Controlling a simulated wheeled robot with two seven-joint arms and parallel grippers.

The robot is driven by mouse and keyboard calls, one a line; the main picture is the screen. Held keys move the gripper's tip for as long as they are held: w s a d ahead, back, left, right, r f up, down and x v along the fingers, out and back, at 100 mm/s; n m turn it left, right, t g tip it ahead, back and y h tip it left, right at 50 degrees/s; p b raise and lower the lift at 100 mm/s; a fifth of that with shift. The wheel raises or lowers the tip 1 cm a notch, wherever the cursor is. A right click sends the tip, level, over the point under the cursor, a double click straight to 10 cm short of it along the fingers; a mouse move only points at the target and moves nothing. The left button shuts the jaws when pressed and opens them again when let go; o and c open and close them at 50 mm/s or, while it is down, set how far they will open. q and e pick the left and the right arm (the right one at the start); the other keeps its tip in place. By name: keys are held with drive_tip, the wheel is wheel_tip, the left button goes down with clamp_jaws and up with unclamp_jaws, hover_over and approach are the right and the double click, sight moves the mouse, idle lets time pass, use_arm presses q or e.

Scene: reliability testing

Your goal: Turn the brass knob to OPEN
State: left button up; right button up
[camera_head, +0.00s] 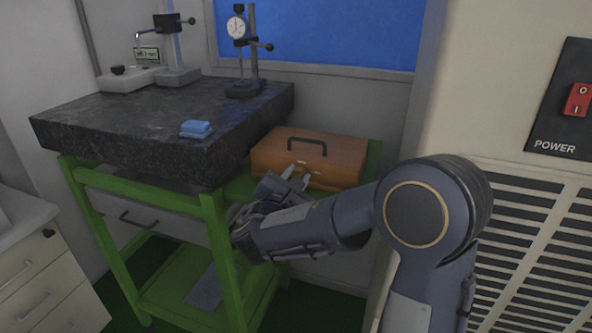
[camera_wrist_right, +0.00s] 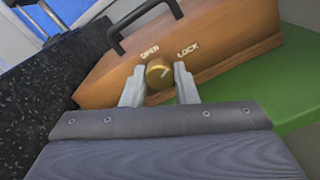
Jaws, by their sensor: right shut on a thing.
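The brass knob (camera_wrist_right: 159,73) is on the front face of a wooden case (camera_head: 328,153). The words OPEN and LOCK are marked above it, OPEN to the left and LOCK to the right. In the wrist view a light line on the knob slants up toward the right. My right gripper (camera_wrist_right: 159,82) is at the knob, with one finger on each side of it, shut on it. In the head view my right gripper (camera_head: 297,173) is at the case front and the knob is hidden. The case (camera_wrist_right: 200,45) has a dark handle on its closed lid. My left gripper is not in view.
The case stands on a green shelf (camera_wrist_right: 298,92) beside a black granite plate (camera_head: 90,122) on a green stand. A cabinet with a POWER switch (camera_head: 577,100) stands at the right.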

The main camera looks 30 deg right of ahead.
drive_tip(key=shift+r+n+p, duration=0.2)
drive_tip(key=shift+n+p, duration=0.5)
drive_tip(key=shift+n, duration=0.2)
drive_tip(key=n+p, duration=0.9)
drive_tip(key=shift+f+n, duration=0.1)
drive_tip(key=shift+n, duration=0.2)
drive_tip(key=shift+n+p, duration=0.4)
drive_tip(key=shift+p, duration=0.15)
drive_tip(key=shift+f, duration=0.15)
drive_tip(key=o, duration=1)
drive_tip(key=v, duration=0.8)
drive_tip(key=shift+b, duration=0.45)
